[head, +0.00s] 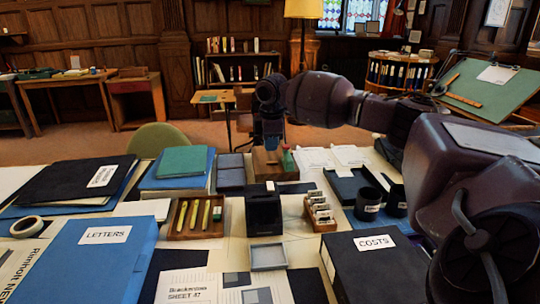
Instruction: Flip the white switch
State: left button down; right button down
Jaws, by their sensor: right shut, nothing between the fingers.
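A small white piece (270,186) stands at the back top edge of a black box (263,214) in the middle of the table; it looks like the white switch, but it is too small to tell which way it is set. My right arm comes in from the right, and my right gripper (271,143) points down behind the black box, above a wooden block (262,170). It is shut and empty, apart from the white piece. Whether its tips touch the wooden block cannot be told. My left gripper is not in view.
A wooden tray of yellow markers (196,234) lies left of the black box, and a wooden rack of small bottles (325,227) right of it. A grey tray (268,257) lies in front. Black cups (368,212) and a COSTS binder (375,262) stand under my right arm.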

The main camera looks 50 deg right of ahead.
aim_at(270, 183)
jog(key=f+b, duration=0.1)
jog(key=f, duration=0.3)
jog(key=w+f+b, duration=0.1)
jog(key=f, duration=0.3)
jog(key=d+f+b, duration=0.1)
jog(key=f, duration=0.3)
jog(key=shift+w+f, duration=0.1)
jog(key=shift+w, duration=0.1)
jog(key=shift+f, duration=0.2)
jog(key=shift+w+d+f+g, duration=0.15)
jog(key=shift+f+g, duration=0.15)
